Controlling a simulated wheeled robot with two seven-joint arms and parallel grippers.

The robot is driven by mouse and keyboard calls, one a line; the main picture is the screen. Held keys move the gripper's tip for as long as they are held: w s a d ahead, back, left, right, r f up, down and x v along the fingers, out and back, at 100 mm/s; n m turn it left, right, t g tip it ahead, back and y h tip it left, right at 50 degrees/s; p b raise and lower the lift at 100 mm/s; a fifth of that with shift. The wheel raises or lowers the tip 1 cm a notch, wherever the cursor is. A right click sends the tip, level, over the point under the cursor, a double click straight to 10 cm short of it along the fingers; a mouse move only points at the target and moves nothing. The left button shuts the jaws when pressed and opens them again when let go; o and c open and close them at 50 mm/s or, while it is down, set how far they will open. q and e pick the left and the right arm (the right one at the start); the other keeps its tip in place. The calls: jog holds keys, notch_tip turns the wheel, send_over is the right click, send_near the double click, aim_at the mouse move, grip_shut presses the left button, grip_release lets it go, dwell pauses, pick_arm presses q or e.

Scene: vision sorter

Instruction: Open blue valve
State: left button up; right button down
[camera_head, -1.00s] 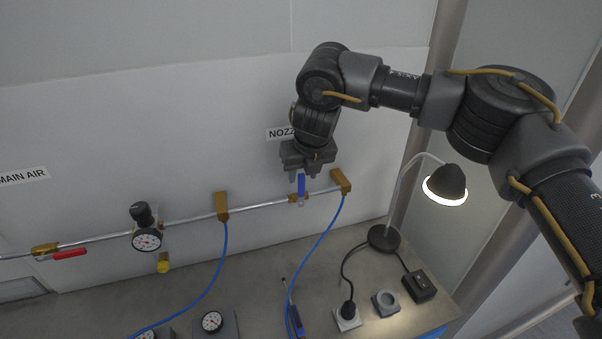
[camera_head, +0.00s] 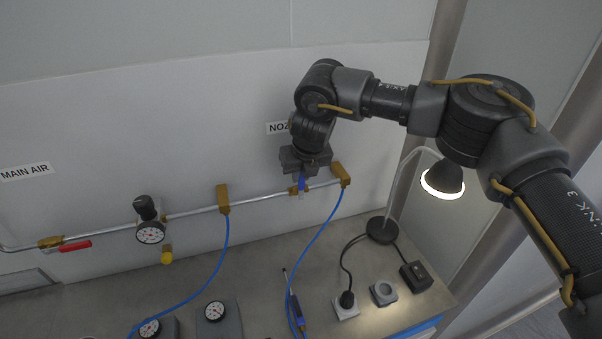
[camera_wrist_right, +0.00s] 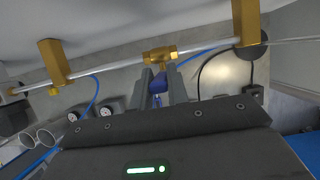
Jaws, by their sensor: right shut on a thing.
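The blue valve handle (camera_head: 302,183) sits on a brass valve body (camera_head: 293,190) on the wall pipe, below the partly hidden NOZZLE label (camera_head: 277,128). My right gripper (camera_head: 302,176) reaches down from above and is shut on the handle, covering part of it. In the right wrist view, the blue handle (camera_wrist_right: 158,83) lies between the two fingers (camera_wrist_right: 160,88), just in front of the brass valve body (camera_wrist_right: 160,56). My left gripper is not in view.
A red-handled valve (camera_head: 75,246), a round gauge (camera_head: 150,233) and brass blocks (camera_head: 223,198) (camera_head: 341,174) line the pipe. Blue hoses (camera_head: 318,243) hang to the bench. A lit desk lamp (camera_head: 443,180) stands close to the right of my gripper.

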jog(key=shift+w+d+f+m+g+y+b, duration=0.25)
jog(key=shift+d+y+b, duration=0.5)
jog(key=shift+y+b, duration=0.45)
jog(key=shift+w+d+f+m+g+y+b, duration=0.25)
jog(key=shift+d+y+b, duration=0.6)
jog(key=shift+b, duration=0.6)
jog(key=shift+w+d+f+m+g+y+b, duration=0.25)
jog(key=shift+d+y+b, duration=0.4)
jog(key=shift+y+b, duration=0.6)
jog(key=shift+r, duration=0.1)
jog(key=c, duration=1.4)
grip_release()
jog(key=shift+o, duration=0.2)
